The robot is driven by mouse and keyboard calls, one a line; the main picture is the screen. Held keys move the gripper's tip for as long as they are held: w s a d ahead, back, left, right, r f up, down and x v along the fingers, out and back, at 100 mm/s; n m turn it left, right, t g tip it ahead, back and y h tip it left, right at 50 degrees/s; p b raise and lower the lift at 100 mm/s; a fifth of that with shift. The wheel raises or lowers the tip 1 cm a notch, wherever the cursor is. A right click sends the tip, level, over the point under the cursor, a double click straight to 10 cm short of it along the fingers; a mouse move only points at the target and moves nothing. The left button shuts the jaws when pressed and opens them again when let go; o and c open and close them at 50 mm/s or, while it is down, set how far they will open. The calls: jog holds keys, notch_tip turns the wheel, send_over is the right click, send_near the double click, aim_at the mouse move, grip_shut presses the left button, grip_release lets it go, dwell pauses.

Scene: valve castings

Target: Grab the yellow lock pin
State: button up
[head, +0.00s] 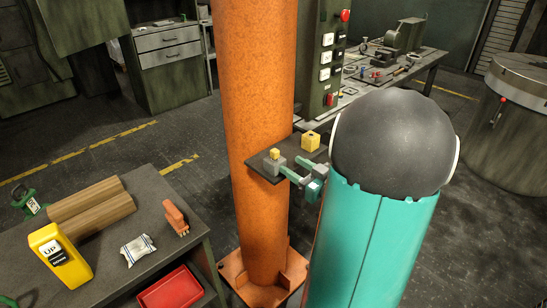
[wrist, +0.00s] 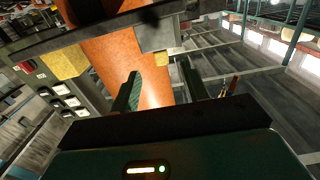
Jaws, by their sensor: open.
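The yellow lock pin (head: 274,153) appears as a small yellow piece on top of a grey block (head: 275,165), on a dark shelf (head: 262,176) fixed to an orange column. My gripper (head: 291,166) is open and empty, with its teal-grey fingers reaching over the shelf toward the grey block. The wrist view appears upside down. In it the yellow pin (wrist: 161,57) shows beyond my open fingertips (wrist: 160,70), roughly between them, against the grey block (wrist: 157,37). I see no contact; the exact gap is unclear.
A larger yellow block (head: 310,141) stands on the shelf behind my gripper; it also shows in the wrist view (wrist: 65,62). The orange column (head: 260,80) rises close by. A bench (head: 105,235) at left holds wooden rods, a yellow device and a red tray (head: 170,291).

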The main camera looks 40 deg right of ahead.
aim_at(278, 157)
jog(key=w, duration=0.8)
jog(key=shift+w+a+f, duration=0.1)
jog(key=shift+a, duration=0.1)
grip_shut()
